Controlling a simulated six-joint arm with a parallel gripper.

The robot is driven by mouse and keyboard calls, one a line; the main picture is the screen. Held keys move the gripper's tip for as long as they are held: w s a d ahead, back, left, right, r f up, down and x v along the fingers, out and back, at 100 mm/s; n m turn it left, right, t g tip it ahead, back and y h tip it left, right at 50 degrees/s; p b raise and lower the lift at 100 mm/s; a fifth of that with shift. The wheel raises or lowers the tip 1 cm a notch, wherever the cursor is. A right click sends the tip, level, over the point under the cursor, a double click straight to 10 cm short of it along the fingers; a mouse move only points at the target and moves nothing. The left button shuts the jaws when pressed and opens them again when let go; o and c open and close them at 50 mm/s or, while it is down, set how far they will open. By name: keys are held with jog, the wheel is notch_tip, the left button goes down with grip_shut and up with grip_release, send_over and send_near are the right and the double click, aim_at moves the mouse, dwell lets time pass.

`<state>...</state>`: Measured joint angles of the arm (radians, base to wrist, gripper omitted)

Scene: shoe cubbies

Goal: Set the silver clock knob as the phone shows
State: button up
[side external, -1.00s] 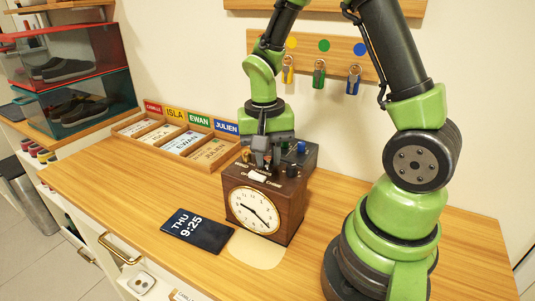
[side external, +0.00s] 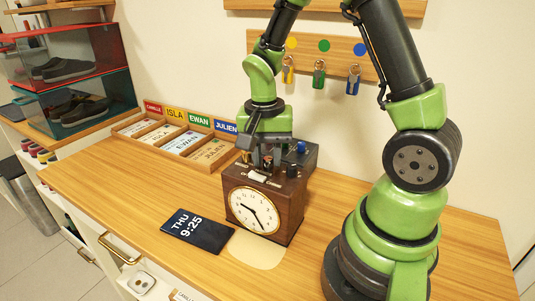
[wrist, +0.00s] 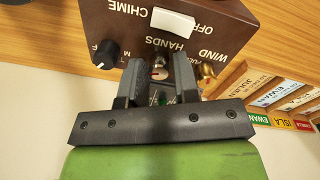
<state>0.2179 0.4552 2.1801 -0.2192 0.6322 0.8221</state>
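A brown clock (side external: 291,213) stands on the counter with its white dial (side external: 254,211) facing the side camera. The short hand points near nine to ten, the long hand near five. A dark phone (side external: 197,231) lies flat to its left, showing "THU 9:25". My gripper (side external: 265,160) is above the clock's top, pointing down. In the wrist view, my gripper (wrist: 159,72) is open. Its two fingers stand either side of the small silver knob (wrist: 159,69) by the "HANDS" label, with gaps visible on both sides.
A black knob (wrist: 105,53) and a white switch (wrist: 172,22) are also on the clock top, with a brass knob (wrist: 207,71) beside the fingers. A box with a blue knob (side external: 301,147) stands behind. A name-card tray (side external: 178,143) is at back left.

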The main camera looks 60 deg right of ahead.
aim_at(265, 158)
notch_tip(265, 158, up, 10)
jog(key=shift+w, duration=0.25)
dwell(0.5)
jog(key=shift+a, duration=0.1)
jog(key=s+a+r+n+t+y, duration=0.2)
jog(key=s+a+r+n+t, duration=0.5)
jog(key=s+a+n, duration=0.1)
jog(key=shift+s+a+n+t, duration=0.2)
jog(key=shift+s+n+t, duration=0.3)
jog(key=shift+s, duration=0.65)
